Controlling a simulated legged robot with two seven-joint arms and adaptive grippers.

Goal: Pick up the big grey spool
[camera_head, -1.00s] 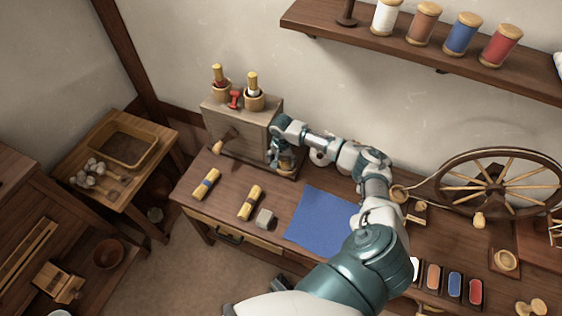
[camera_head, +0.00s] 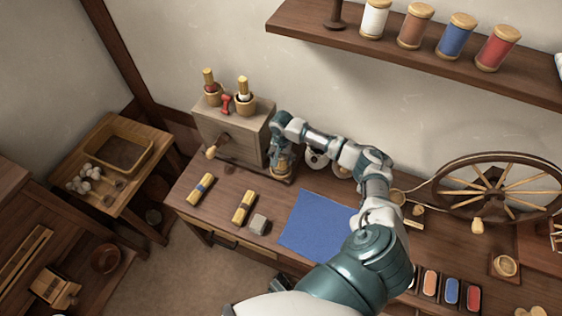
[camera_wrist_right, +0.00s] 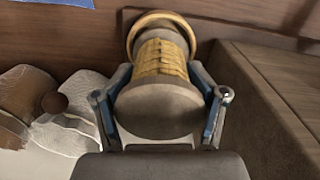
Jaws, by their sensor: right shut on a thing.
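My right gripper (camera_head: 281,160) reaches to the right side of the grey wooden box, low over the table. In the right wrist view its two fingers (camera_wrist_right: 162,105) are shut on a spool (camera_wrist_right: 160,108) with a broad grey round end and a yellowish wound middle. A tan ring shows at the spool's far end. In the head view only a small part of the spool (camera_head: 283,168) shows under the gripper. I cannot tell whether it touches the table. My left gripper is not in view.
The grey box (camera_head: 228,130) stands close left of the gripper. A blue cloth (camera_head: 318,222) lies nearer me. Two yellow bundles (camera_head: 200,189) and a grey block (camera_head: 258,224) lie at left. A spoked wheel (camera_head: 490,187) stands at right. Spools (camera_head: 455,36) line the wall shelf (camera_head: 400,50).

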